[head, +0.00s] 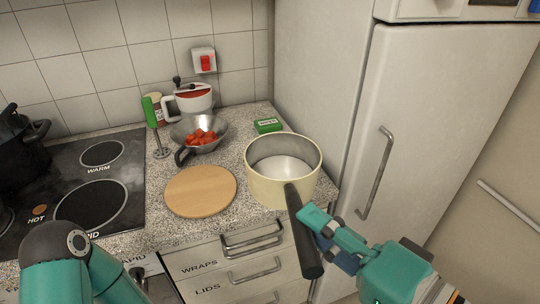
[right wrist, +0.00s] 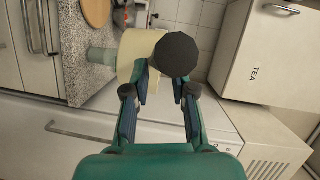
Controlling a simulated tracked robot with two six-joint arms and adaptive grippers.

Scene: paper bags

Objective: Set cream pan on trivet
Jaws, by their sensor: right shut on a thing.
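The cream pan (head: 258,188) is at the right end of the counter in the head view, open side up. Its dark handle (head: 306,250) points toward me, past the counter's front edge. My right gripper (head: 308,222) is shut on this handle. The right wrist view shows the handle's round black end (right wrist: 176,54) between the fingers (right wrist: 160,86), with the cream pan (right wrist: 133,48) behind. I cannot tell whether the pan's base touches the counter. The trivet, a round wooden disc (head: 200,191), lies flat and bare left of the pan. My left gripper is out of view.
A metal pan with red pieces (head: 202,138) stands behind the trivet, its handle toward the trivet. A green box (head: 268,126) lies behind the cream pan. The black hob (head: 85,200) is left, a fridge (head: 430,120) right. Drawers (head: 245,262) are below the counter.

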